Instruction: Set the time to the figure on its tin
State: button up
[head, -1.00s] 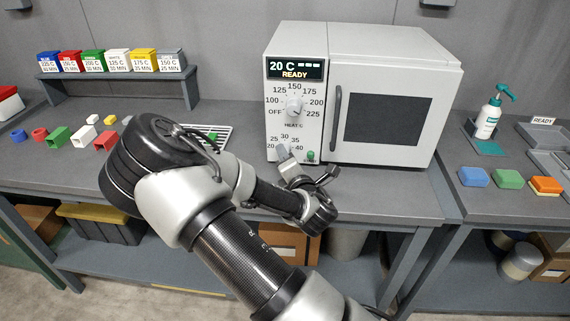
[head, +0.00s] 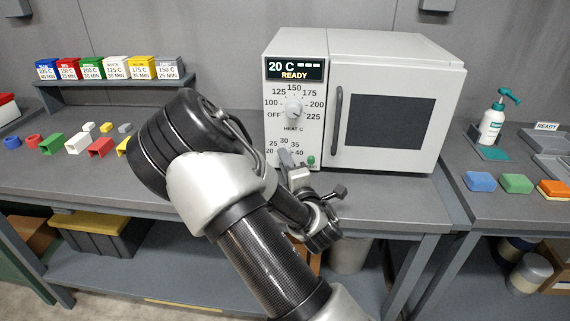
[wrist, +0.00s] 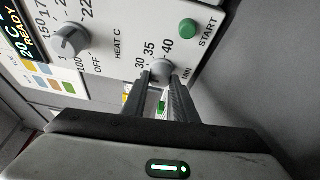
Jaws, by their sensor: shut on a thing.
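The oven (head: 445,105) has a display (head: 295,69) reading 20 C and READY. The heat knob (head: 294,110) sits below it, and shows in the wrist view (wrist: 69,41). Under it is the time dial, marked 20 to 40. In the wrist view my gripper (wrist: 161,80) is shut on the time knob (wrist: 161,69), one finger on each side. The figure the knob points at cannot be made out. In the head view my gripper (head: 286,158) covers part of this dial. Coloured tins (head: 110,68) with temperature and minute labels stand on the shelf at back left.
The green start button (head: 311,160) is close to the right of my gripper. Small coloured parts (head: 100,147) lie on the bench at left, partly behind my arm. A pump bottle (head: 491,122) and coloured blocks (head: 515,184) are on the right bench. The oven door is closed.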

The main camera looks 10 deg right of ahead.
jog(key=o, duration=1)
jog(key=shift+o, duration=0.2)
jog(key=s, duration=0.2)
jog(key=s+p, duration=0.1)
jog(key=s, duration=0.3)
jog(key=shift+s+d+r+p, duration=0.25)
jog(key=shift+r+p, duration=0.1)
jog(key=s+p, duration=0.3)
jog(key=p, duration=0.2)
jog(key=s+p, duration=0.2)
jog(key=p, duration=0.1)
jog(key=shift+s+d+f, duration=0.15)
jog(key=shift+s+f, duration=0.15)
jog(key=shift+f, duration=0.1)
jog(key=shift+s+d+r+p, duration=0.1)
jog(key=shift+s+d+p, duration=0.05)
jog(key=shift+s+p, duration=1.1)
jog(key=shift+s+d+p, duration=0.1)
jog(key=shift+s+p, duration=0.8)
jog(key=shift+s, duration=0.5)
